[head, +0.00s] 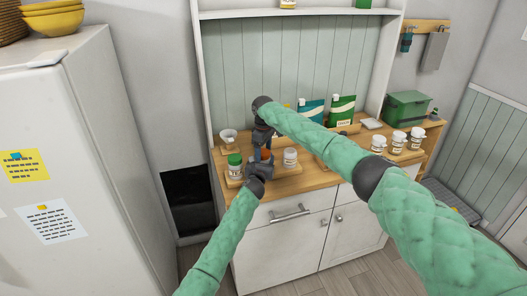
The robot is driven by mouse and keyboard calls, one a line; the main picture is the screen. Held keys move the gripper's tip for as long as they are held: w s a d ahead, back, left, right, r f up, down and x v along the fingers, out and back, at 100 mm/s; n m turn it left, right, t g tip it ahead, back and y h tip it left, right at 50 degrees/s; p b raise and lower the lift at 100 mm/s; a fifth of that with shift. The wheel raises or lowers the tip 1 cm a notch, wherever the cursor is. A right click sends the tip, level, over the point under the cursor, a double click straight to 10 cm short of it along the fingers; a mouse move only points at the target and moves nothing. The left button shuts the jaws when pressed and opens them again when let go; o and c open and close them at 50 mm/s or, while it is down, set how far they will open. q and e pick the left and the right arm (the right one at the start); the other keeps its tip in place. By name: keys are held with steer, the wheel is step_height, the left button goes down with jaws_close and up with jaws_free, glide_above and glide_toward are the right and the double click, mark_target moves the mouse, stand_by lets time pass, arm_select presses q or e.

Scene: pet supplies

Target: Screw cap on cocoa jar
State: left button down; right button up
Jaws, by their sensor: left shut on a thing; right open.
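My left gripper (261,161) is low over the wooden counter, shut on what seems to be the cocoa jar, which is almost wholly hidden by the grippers. My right gripper (264,138) reaches in from above, pointing down right over the left one, with its jaws open. Whether it touches the jar or a cap cannot be told. A jar with a green cap (234,160) stands just left of the grippers. A white jar (290,157) stands just right of them. The labels are too small to read, and no loose cap can be made out.
The wooden counter (312,180) also holds a white cup (228,137) at the back left, green and blue pouches (342,108) at the back, several white jars (398,141) and a green box (407,109) at the right. A fridge (75,150) stands at the left.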

arm_select(q)
steer(key=shift+f, duration=0.1)
arm_select(e)
step_height(320, 180, up, 12)
stand_by(0.5)
arm_select(q)
steer(key=shift+c, duration=2.4)
jaws_free()
steer(key=shift+s+a, duration=0.2)
steer(key=shift+s, duration=0.45)
steer(key=shift+b+v, duration=1.05)
steer(key=shift+v, duration=2.15)
arm_select(e)
steer(key=shift+f, duration=1.05)
